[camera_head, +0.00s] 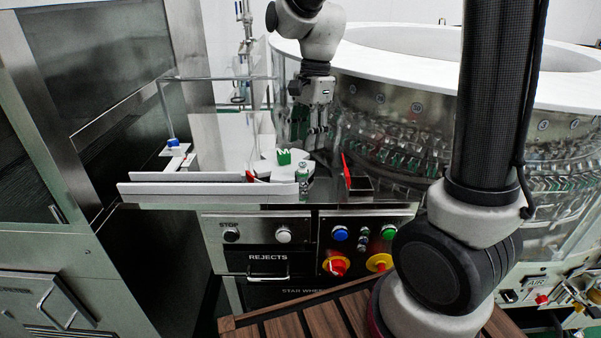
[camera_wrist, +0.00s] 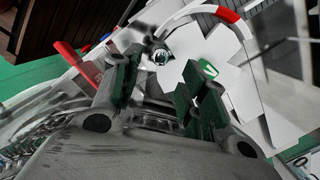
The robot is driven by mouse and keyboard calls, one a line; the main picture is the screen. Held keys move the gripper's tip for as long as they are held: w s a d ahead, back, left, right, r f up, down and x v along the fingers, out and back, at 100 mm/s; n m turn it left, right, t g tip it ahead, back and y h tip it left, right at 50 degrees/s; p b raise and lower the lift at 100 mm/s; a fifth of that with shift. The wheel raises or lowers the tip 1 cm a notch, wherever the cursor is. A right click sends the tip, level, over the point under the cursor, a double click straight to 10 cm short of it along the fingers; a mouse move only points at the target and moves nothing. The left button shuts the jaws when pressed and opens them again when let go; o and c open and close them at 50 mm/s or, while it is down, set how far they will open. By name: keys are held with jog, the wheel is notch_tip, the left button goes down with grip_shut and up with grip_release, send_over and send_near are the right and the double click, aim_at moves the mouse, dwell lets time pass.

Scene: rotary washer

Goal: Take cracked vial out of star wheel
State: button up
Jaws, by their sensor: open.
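The white star wheel (camera_head: 268,170) lies flat on the machine deck, with a green and white piece (camera_head: 284,156) on top. A small clear vial (camera_head: 302,172) stands upright at its front right edge. In the wrist view a round vial top (camera_wrist: 160,57) shows at the edge of the star wheel (camera_wrist: 190,76); cracks are too small to tell. My gripper (camera_head: 318,143) points down behind and to the right of the wheel. In the wrist view its dark fingers (camera_wrist: 165,75) are apart and empty, with the vial top beyond them, between the tips.
A red lever (camera_head: 346,170) stands right of the wheel beside a dark open box (camera_head: 359,184). White guide rails (camera_head: 210,187) run left along the deck. The large glass-walled rotary washer (camera_head: 400,140) rises close on the right. A REJECTS drawer (camera_head: 268,265) and button panels are below.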

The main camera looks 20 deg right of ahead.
aim_at(303, 163)
jog(key=f, duration=0.7)
jog(key=shift+a, duration=0.35)
jog(key=shift+c, duration=0.2)
jog(key=c, duration=0.9)
